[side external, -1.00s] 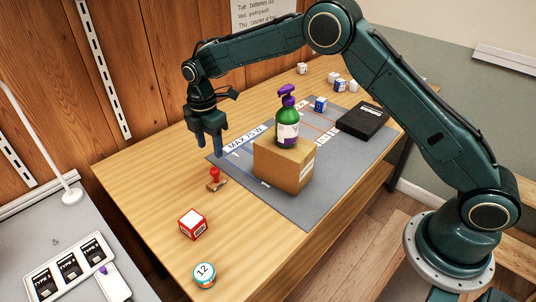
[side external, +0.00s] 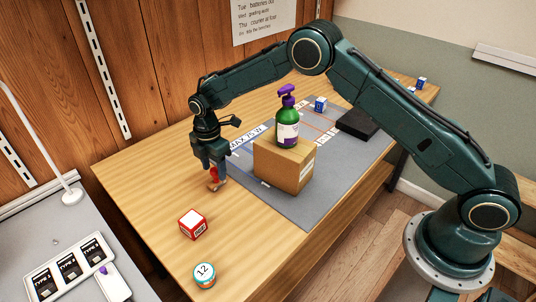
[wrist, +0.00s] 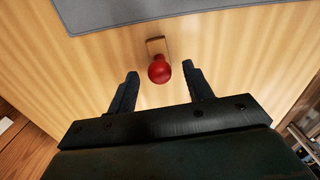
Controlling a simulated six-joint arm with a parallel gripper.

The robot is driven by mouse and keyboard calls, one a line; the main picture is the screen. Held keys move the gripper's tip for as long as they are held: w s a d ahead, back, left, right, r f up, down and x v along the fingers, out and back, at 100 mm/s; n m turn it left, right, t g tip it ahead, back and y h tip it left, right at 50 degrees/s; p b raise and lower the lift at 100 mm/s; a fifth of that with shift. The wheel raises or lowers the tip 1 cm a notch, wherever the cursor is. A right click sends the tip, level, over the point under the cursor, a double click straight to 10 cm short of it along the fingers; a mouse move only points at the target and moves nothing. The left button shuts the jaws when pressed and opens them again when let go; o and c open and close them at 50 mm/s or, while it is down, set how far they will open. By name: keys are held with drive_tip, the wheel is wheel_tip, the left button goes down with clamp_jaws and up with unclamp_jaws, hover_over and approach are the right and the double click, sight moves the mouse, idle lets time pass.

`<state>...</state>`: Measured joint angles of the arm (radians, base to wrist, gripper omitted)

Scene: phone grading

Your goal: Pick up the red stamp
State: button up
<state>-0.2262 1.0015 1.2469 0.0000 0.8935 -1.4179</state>
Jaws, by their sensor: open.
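The red stamp (side external: 212,184) stands on the wooden table near the left edge of the grey mat. Its red knob is partly hidden by my gripper in the side view. My gripper (side external: 216,178) is open and low over the table, right at the stamp. In the wrist view, the red stamp (wrist: 159,68) with its round knob and wooden base lies between and slightly beyond the two fingertips of my gripper (wrist: 160,72). Neither finger visibly touches it.
A cardboard box (side external: 283,166) with a green pump bottle (side external: 287,125) on it stands on the grey mat (side external: 310,205), right of my gripper. A red-and-white box (side external: 193,224) and a round tin (side external: 204,275) stand nearer the front. Bare table lies to the left.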

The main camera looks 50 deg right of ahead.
sight(216, 177)
drive_tip(key=shift+d+f, duration=0.1)
drive_tip(key=shift+f, duration=2.2)
drive_tip(key=c, duration=1.1)
